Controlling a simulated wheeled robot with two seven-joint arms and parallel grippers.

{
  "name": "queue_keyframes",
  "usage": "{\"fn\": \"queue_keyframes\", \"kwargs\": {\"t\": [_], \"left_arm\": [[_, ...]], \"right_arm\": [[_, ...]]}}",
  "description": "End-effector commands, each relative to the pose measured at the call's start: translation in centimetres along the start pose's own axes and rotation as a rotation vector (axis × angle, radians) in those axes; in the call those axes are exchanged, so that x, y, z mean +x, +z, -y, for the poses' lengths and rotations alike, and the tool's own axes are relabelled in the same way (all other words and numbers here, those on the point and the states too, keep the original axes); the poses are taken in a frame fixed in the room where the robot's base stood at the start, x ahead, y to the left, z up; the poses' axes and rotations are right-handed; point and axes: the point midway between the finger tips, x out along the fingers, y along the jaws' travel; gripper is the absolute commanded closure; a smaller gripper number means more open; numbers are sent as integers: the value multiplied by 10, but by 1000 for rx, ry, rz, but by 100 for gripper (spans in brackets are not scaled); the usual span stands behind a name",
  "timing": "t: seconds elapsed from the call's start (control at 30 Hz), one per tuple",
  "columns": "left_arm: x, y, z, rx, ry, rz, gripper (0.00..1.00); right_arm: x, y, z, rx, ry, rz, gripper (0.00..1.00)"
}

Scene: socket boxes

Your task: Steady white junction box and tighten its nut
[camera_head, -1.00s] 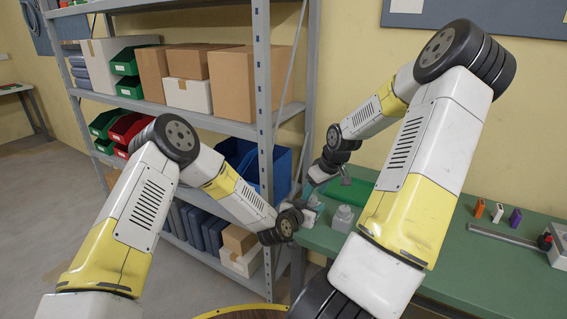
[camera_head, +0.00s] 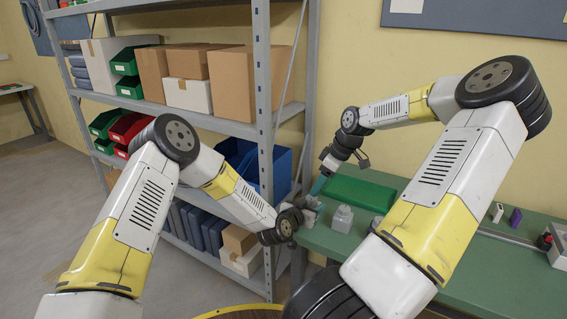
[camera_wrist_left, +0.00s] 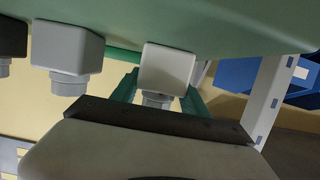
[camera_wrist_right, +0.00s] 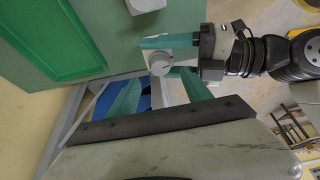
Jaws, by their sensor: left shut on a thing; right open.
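My left gripper (camera_wrist_left: 162,86) is shut on the box, with a green finger on each side. In the right wrist view, the nut (camera_wrist_right: 160,62) shows between the left gripper's fingers (camera_wrist_right: 172,54). My right gripper (camera_wrist_right: 162,78) is open and empty, its fingers pointing towards the nut from a distance. In the head view, the right gripper (camera_head: 345,164) is above the bench's left end, and the left gripper (camera_head: 300,214) largely hides the box.
A grey box (camera_wrist_left: 66,48) with a similar nut stands beside the held one, and a dark box (camera_wrist_left: 10,38) lies further along. A green tray (camera_head: 358,192) lies behind them. A shelf rack (camera_head: 265,100) rises close to the bench's left end. Small items (camera_head: 515,217) lie at right.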

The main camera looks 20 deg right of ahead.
Motion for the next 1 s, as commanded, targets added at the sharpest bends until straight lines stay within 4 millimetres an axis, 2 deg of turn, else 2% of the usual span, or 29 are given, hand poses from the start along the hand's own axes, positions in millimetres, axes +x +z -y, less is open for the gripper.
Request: {"fn": "queue_keyframes", "kwargs": {"t": [0.1,0.4,0.7,1.0], "left_arm": [[0,-1,0,0,0,-1,96],[0,-1,0,0,0,-1,96],[0,-1,0,0,0,-2,96],[0,-1,0,0,0,-1,96]], "right_arm": [[-23,1,-1,2,4,1,43],[-68,-2,2,-1,1,5,43],[-57,-29,47,2,-14,127,43],[-66,-50,94,43,27,235,43]]}}
